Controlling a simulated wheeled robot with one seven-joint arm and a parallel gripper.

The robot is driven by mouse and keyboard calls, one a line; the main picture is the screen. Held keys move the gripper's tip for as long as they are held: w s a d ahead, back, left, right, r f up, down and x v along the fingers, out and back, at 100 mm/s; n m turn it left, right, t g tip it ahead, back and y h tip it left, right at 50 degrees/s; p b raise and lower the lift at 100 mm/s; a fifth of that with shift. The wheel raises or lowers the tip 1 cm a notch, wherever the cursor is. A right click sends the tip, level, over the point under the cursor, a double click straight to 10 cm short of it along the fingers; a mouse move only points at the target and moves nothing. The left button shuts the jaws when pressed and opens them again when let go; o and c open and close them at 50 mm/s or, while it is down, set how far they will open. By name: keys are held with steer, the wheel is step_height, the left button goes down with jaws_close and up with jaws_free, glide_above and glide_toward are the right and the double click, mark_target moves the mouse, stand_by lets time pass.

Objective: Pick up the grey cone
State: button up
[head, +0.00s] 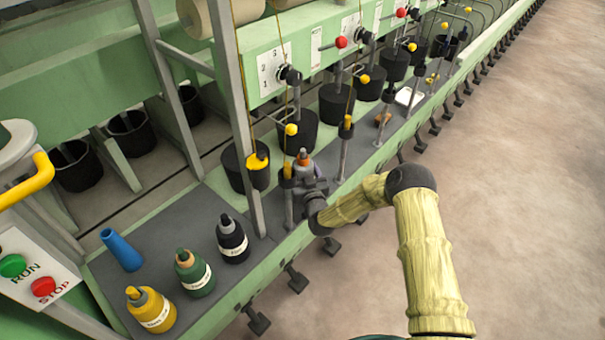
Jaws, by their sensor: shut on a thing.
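My gripper (306,180) is at the near edge of the machine's ledge, among the upright spindles. It is shut on a small grey tapered thing, which I take to be the grey cone (303,170). An orange part shows near its top; I cannot tell whether it belongs to the cone or to a spindle behind. The gripper and its fingers hide much of the cone, and I cannot tell whether its base touches the ledge.
A blue cone (120,250) and yellow (150,309), green (195,273) and black (232,239) bottles stand on the dark ledge to the left. A grey post (241,130) rises left of my gripper. Black pots (337,103) and spindles line the machine. The floor (530,200) at right is clear.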

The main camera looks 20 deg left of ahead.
mark_target(306, 161)
steer(key=shift+d+r, duration=0.2)
steer(key=shift+r, duration=0.2)
step_height(306, 161, up, 6)
steer(key=shift+w+f, duration=0.1)
steer(key=s+d+b, duration=0.1)
steer(key=s+d, duration=0.2)
steer(key=d, duration=0.6)
steer(key=s+d+b, duration=0.1)
steer(key=s+d, duration=0.3)
steer(key=d, duration=0.5)
steer(key=shift+s+b, duration=0.3)
steer(key=d+f+m+t+h, duration=0.1)
steer(key=d+f+m+h, duration=0.2)
steer(key=d, duration=0.7)
steer(key=w+d+f+m+t+h, duration=0.1)
steer(key=d+f+m+t+h, duration=0.1)
steer(key=d+f+h, duration=0.5)
steer(key=d+f+m, duration=0.1)
steer(key=d+f, duration=0.2)
steer(key=f, duration=0.1)
steer(key=shift+w+d+m, duration=0.3)
steer(key=shift+d+m, duration=0.05)
steer(key=shift+m, duration=0.05)
steer(key=shift+f, duration=0.2)
